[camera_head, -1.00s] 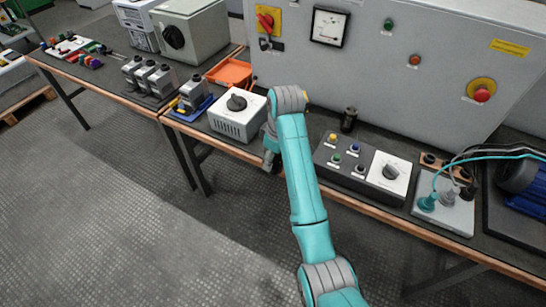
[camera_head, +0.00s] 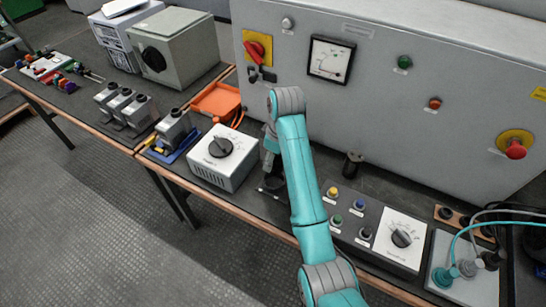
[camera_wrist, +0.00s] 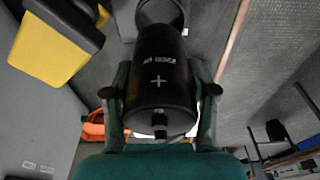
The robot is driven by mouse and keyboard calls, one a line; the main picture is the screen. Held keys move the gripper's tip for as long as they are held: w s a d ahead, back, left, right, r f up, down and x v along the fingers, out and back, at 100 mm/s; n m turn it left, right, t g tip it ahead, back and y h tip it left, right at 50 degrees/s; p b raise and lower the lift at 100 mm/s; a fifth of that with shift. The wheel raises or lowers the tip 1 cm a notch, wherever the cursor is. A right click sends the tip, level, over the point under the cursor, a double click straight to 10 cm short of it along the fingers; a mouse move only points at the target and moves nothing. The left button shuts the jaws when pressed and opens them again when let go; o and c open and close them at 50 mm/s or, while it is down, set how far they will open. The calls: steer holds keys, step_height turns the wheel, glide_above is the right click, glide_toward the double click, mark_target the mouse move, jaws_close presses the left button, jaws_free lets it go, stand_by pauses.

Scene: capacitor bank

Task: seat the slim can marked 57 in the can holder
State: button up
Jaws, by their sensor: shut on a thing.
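My gripper (camera_wrist: 160,110) is shut on a black can (camera_wrist: 160,70) with a white plus sign and small white print; I cannot read its number for certain. The can lies between the two green fingers, its terminal end towards the wrist camera. In the head view my gripper (camera_head: 269,165) points down over the bench between the white dial box and the button panel. A dark round piece (camera_head: 272,190) shows just below it; I cannot tell whether this is the held can or the can holder. Another dark upright piece (camera_head: 352,165) stands to the right, by the cabinet.
A white dial box (camera_head: 222,158) stands just left of my gripper. A button panel (camera_head: 350,222) lies to the right, and the grey cabinet (camera_head: 390,115) rises behind. An orange tray (camera_head: 215,100) lies at the back left. The bench's front edge is close.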

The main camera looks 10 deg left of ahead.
steer(key=shift+f, duration=2.35)
steer(key=shift+f, duration=1.7)
steer(key=o, duration=1.5)
steer(key=shift+o, duration=0.2)
steer(key=shift+s+d+r, duration=0.1)
steer(key=shift+d+r, duration=0.1)
steer(key=shift+r, duration=1.05)
steer(key=shift+s+d+r, duration=0.1)
steer(key=shift+d+r, duration=0.05)
steer(key=shift+r, duration=1.05)
steer(key=shift+d+r, duration=0.2)
steer(key=shift+r, duration=1.05)
